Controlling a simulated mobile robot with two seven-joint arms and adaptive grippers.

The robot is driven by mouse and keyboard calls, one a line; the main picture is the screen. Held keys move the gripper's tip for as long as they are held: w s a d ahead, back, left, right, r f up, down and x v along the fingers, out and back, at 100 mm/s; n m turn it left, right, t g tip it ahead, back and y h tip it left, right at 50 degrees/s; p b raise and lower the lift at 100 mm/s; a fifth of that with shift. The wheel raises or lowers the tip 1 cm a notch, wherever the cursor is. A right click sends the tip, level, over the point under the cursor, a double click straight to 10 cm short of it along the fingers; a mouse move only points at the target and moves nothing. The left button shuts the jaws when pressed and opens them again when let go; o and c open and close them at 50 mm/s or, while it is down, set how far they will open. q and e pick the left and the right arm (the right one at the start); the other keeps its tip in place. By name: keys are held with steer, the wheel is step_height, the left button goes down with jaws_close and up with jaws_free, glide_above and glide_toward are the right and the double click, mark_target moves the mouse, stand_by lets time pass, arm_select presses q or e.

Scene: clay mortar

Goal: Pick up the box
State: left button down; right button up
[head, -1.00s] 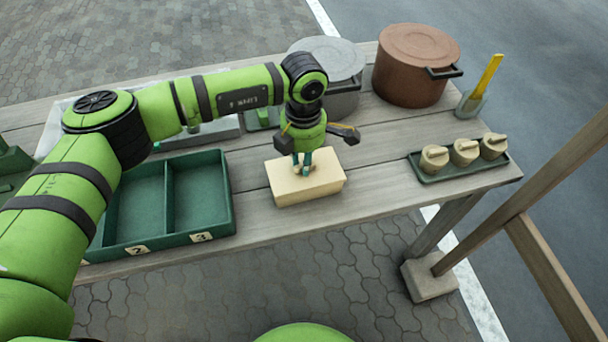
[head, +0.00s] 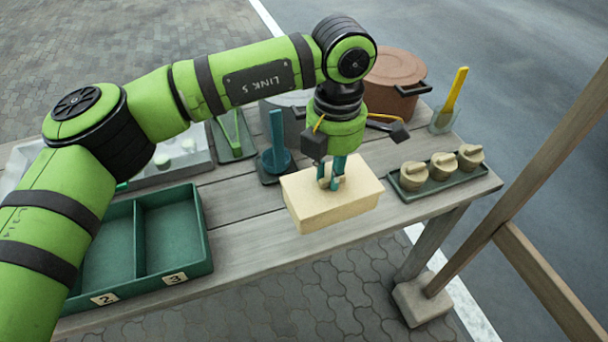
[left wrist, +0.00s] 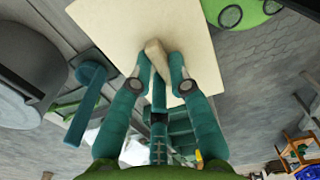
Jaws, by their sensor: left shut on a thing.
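The box (head: 325,208) is pale cream, with a small raised handle on its top. In the head view it hangs above the table's front edge. My left gripper (head: 332,182) is above the box, with its fingers shut on the handle. In the left wrist view the box (left wrist: 118,32) fills the top middle, and the gripper's teal fingers (left wrist: 157,84) close on the handle (left wrist: 157,60) from both sides. My right gripper is not in view.
A green tray (head: 208,262) with numbered compartments is at the left. A brown pot (head: 392,68) and a grey pot stand behind.

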mark_target(297, 180)
arm_select(q)
steer(key=shift+s+d+r, duration=0.3)
steer(key=shift+d+r, duration=0.15)
steer(key=shift+d, duration=0.1)
steer(key=a+m, duration=0.1)
steer(key=a, duration=0.1)
steer(key=w+a+m+p, duration=0.1)
steer(key=a+m, duration=0.2)
steer(key=a, duration=0.1)
steer(key=shift+w+a+f+m, duration=0.15)
steer(key=shift+w+a+m, duration=0.1)
steer(key=shift+a+m, duration=0.1)
steer(key=s+a+f+m+p, duration=0.1)
steer(key=s+a+m+p, duration=0.1)
steer(key=a+m, duration=0.6)
steer(key=s+a+f+m+p, duration=0.1)
steer(key=s+a+m, duration=0.3)
steer(key=a+m, duration=0.4)
steer(key=a, duration=0.4)
steer(key=shift+a+m+p, duration=0.3)
steer(key=shift+m+p, duration=0.05)
steer(key=shift+p, duration=0.05)
